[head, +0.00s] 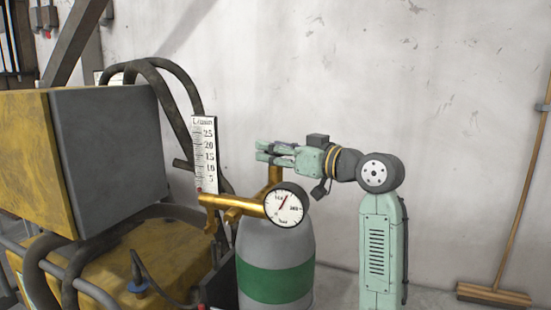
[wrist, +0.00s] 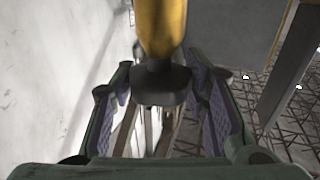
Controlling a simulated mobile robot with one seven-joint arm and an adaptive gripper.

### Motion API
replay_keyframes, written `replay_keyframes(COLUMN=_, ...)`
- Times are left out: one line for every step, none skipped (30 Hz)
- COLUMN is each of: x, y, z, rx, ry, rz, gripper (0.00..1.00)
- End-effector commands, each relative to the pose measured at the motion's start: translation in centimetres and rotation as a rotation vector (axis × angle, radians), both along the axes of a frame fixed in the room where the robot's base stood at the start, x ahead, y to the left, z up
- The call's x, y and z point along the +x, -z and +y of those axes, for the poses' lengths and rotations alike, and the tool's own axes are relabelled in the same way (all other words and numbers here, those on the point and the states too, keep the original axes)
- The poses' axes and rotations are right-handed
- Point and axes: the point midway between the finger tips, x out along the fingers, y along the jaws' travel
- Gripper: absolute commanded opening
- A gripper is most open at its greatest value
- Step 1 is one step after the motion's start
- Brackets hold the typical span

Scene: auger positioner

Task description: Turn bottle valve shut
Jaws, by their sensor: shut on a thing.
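The grey bottle with a green band (head: 276,283) stands upright at the lower middle of the head view. A brass valve stem (head: 276,173) rises from its top, with a brass regulator pipe (head: 240,204) and a round gauge (head: 287,205) in front. My gripper (head: 260,150) reaches in from the right, level, at the top of the stem. In the wrist view, the dark valve knob (wrist: 160,84) on the end of the brass stem (wrist: 160,25) lies between the two fingers. My gripper is shut on this knob. The knob is hidden by the fingers in the head view.
A yellow and grey machine (head: 110,160) with dark hoses (head: 180,85) stands left of the bottle. A white scale plate (head: 205,155) stands close to my fingertips. A broom (head: 495,294) leans on the wall at right. The wall space above my arm is clear.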

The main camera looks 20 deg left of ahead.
Motion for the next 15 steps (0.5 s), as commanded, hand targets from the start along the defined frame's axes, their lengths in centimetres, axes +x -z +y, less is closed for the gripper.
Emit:
replay_keyframes(x=-0.15, y=0.15, z=0.02, rx=0.001, ry=0.039, rz=-0.006, gripper=0.14)
replay_keyframes(x=-0.15, y=0.15, z=0.04, rx=0.001, ry=0.064, rz=-0.004, gripper=0.14)
replay_keyframes(x=-0.15, y=0.13, z=0.05, rx=-0.001, ry=0.097, rz=-0.005, gripper=0.14)
replay_keyframes(x=-0.14, y=0.11, z=0.04, rx=0.0, ry=0.121, rz=-0.003, gripper=0.14)
replay_keyframes(x=-0.16, y=0.07, z=0.04, rx=0.0, ry=0.144, rz=-0.003, gripper=0.14)
replay_keyframes(x=-0.13, y=0.04, z=0.03, rx=0.0, ry=0.174, rz=-0.003, gripper=0.14)
replay_keyframes(x=-0.14, y=0.02, z=0.03, rx=0.0, ry=0.195, rz=-0.003, gripper=0.14)
replay_keyframes(x=-0.12, y=0.01, z=0.05, rx=0.0, ry=0.215, rz=-0.002, gripper=0.14)
replay_keyframes(x=-0.14, y=-0.01, z=0.06, rx=0.0, ry=0.24, rz=-0.003, gripper=0.14)
replay_keyframes(x=-0.12, y=-0.01, z=0.06, rx=0.001, ry=0.258, rz=-0.002, gripper=0.14)
replay_keyframes(x=-0.11, y=-0.04, z=0.03, rx=0.001, ry=0.275, rz=-0.002, gripper=0.14)
replay_keyframes(x=-0.1, y=-0.06, z=0.02, rx=0.001, ry=0.296, rz=-0.002, gripper=0.14)
replay_keyframes(x=-0.07, y=-0.06, z=0.01, rx=0.001, ry=0.311, rz=-0.002, gripper=0.14)
replay_keyframes(x=-0.07, y=-0.06, z=0.02, rx=0.001, ry=0.324, rz=-0.001, gripper=0.14)
replay_keyframes(x=-0.07, y=-0.07, z=0.02, rx=0.001, ry=0.34, rz=-0.002, gripper=0.14)
